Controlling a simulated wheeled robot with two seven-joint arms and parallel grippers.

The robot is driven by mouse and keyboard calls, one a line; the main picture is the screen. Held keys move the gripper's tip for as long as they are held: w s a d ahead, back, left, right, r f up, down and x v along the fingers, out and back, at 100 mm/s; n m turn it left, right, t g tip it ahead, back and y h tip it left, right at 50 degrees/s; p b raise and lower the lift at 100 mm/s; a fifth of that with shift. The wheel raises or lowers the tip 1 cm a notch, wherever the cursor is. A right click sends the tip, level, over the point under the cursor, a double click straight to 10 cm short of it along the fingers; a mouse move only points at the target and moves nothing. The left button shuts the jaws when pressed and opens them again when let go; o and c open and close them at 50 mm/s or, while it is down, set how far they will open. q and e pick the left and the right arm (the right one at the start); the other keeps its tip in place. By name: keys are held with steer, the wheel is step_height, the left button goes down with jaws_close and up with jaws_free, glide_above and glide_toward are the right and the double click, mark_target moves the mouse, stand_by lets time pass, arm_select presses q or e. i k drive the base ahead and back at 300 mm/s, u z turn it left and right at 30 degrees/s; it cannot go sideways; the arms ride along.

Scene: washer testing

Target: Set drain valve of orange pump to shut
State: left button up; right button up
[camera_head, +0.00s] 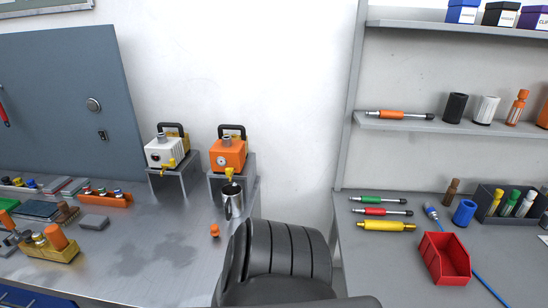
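The orange pump (230,154) has a black top handle and a round gauge on its front. It sits on a grey metal stand at the back of the left bench. Its yellow drain valve (230,174) hangs at the lower front, above a metal mug (232,207). The valve is too small to tell whether its lever is open or shut. A similar white pump (163,153) with its own yellow valve (169,164) stands to the left on another stand. Neither of my grippers is in view.
A dark chair (284,252) fills the gap between the benches. A small orange part (214,230) lies in front of the mug. Dark wet-looking patches mark the left bench (190,270). The right bench holds a red bin (445,260) and several coloured tools.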

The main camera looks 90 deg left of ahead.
mark_target(228, 171)
steer(key=k, duration=1)
steer(key=u, duration=1.4)
